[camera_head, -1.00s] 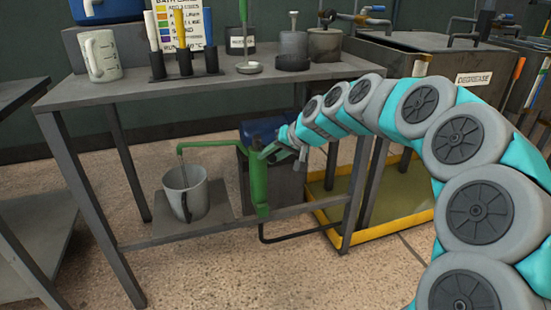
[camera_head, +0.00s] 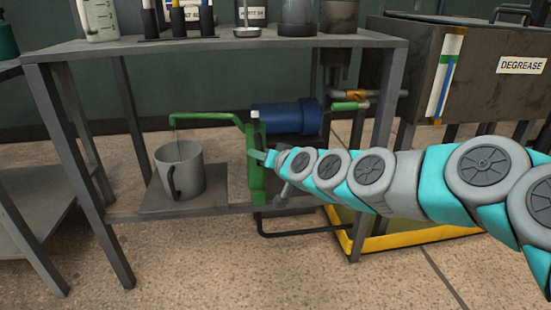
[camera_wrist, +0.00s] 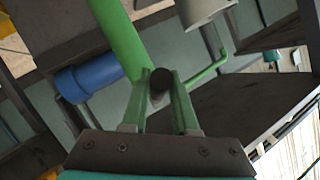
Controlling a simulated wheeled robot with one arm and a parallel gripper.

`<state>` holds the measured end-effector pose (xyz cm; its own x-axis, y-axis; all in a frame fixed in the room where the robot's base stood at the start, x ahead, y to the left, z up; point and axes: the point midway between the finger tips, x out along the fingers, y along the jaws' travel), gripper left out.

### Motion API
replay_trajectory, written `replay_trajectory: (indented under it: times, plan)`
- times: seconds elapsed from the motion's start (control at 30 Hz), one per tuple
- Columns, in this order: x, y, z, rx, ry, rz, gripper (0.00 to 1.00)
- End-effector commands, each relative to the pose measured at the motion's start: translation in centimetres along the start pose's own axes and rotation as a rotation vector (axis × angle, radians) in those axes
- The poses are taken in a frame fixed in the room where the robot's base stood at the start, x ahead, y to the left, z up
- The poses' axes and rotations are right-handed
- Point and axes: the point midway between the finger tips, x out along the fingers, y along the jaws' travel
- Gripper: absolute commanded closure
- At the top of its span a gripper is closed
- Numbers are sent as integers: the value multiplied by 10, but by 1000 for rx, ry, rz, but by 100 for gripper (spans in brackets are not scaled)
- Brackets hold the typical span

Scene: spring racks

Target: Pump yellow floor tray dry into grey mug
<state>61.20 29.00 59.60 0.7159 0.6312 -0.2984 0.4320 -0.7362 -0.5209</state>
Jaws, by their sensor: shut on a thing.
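The green pump (camera_head: 257,180) stands at the lower shelf's edge, its spout (camera_head: 205,116) reaching left over the grey mug (camera_head: 182,172). A thin line hangs from the spout tip into the upright mug; the mug's inside level is hidden. My gripper (camera_head: 264,157) is at the pump's right side. In the wrist view my gripper (camera_wrist: 163,100) is shut around a dark round end of the pump handle (camera_wrist: 161,82), beside a green bar. The yellow floor tray (camera_head: 420,240) lies under the right side; a little greenish floor of it shows, and my arm hides much.
A blue cylinder (camera_head: 288,117) sits behind the pump. A black hose (camera_head: 300,233) runs low from the pump towards the tray. The bench top (camera_head: 220,52) and its legs enclose the shelf. A tank labelled DEGREASE (camera_head: 490,75) stands right. Front floor is clear.

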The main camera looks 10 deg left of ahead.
Motion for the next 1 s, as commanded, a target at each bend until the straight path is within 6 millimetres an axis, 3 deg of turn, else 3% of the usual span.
replay_trajectory:
  times: [0.53, 0.57, 0.6, 0.8, 1.0]
  plan:
    - [7, -3, 5, -6, 14, -6, 100]
    - [7, -3, 5, -6, 14, -6, 71]
    - [7, -3, 5, -6, 14, -6, 66]
    - [7, -4, 5, -7, 15, -6, 44]
    - [6, -4, 4, -7, 15, -7, 43]
